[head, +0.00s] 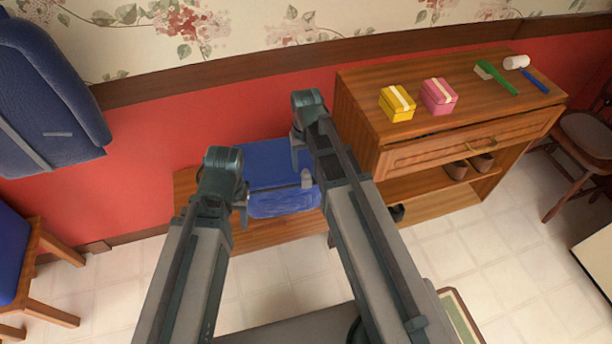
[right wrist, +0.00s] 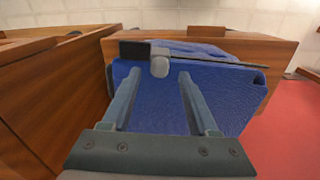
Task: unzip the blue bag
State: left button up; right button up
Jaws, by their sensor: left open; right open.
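The blue bag (head: 270,155) lies on a low wooden bench in the head view, partly hidden by my arms. A thin dark zipper line crosses its front part, with a grey pull (head: 306,179) at the right end. In the right wrist view the bag (right wrist: 155,110) fills the middle, and the grey pull (right wrist: 160,65) is just beyond and between my fingertips. My right gripper (right wrist: 159,76) is open over the bag; it also shows in the head view (head: 299,158). My left gripper (head: 243,196) is open by the bag's left side. Contact cannot be told.
The wooden bench (head: 260,237) joins a cabinet (head: 435,155) on the right. On the cabinet are a yellow box (head: 397,103), a pink box (head: 438,97), a green brush (head: 497,78) and a roller (head: 517,62). A blue chair (head: 25,260) stands left. Tiled floor is clear between.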

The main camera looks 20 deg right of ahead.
aim_at(306, 178)
notch_tip(306, 178, down, 2)
jog(key=shift+f+b, duration=0.25)
jog(key=shift+b, duration=0.5)
pick_arm(q)
notch_tip(306, 178, down, 3)
jog(key=shift+r, duration=0.2)
pick_arm(e)
grip_shut()
